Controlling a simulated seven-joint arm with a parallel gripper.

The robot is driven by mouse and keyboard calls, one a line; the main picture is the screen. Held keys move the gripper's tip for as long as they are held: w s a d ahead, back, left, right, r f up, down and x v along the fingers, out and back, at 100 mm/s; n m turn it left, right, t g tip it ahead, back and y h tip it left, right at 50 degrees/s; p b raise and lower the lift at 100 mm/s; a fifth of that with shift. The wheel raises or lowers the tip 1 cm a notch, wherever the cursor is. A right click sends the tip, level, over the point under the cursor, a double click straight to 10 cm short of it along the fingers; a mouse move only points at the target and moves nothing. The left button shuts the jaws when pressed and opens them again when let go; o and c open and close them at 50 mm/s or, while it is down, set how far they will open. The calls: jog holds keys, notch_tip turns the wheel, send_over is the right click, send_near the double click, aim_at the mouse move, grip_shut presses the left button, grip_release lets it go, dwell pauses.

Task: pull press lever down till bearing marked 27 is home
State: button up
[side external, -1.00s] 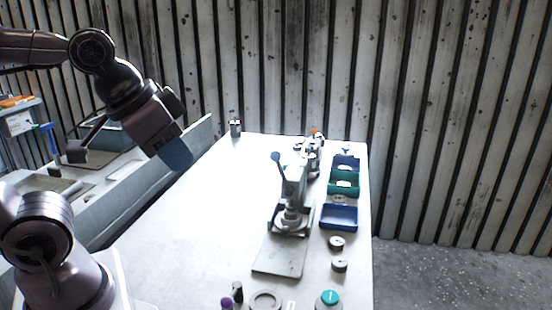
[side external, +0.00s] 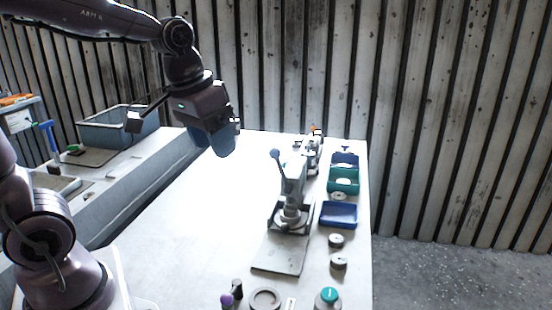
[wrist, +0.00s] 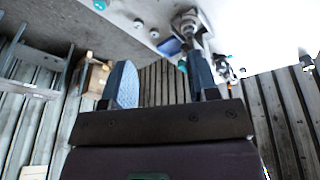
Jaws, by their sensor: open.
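The arbor press (side external: 291,192) stands on the white table in the side view. My gripper (side external: 212,145) is above the table, left of the press and clear of the lever. In the wrist view its two blue fingers (wrist: 160,84) are apart with nothing between them. The press also shows upside down in the wrist view (wrist: 188,24).
Blue (side external: 338,215) and green (side external: 343,180) bins line the table's right side. Small round parts (side external: 337,241) lie in front of them. A purple-topped item (side external: 237,289), a ring (side external: 265,300) and a teal-capped item (side external: 328,297) stand near the front. The table's left half is clear.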

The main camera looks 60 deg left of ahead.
aim_at(276, 153)
jog(key=w+a+f+n+g+h, duration=0.1)
jog(key=w+a+n, duration=0.4)
jog(key=w, duration=0.4)
jog(key=w+a+n, duration=0.3)
jog(key=w+a, duration=0.4)
jog(key=w, duration=0.1)
jog(key=x, duration=1.2)
jog(key=shift+s+f, duration=0.15)
jog(key=shift+f, duration=0.3)
grip_shut()
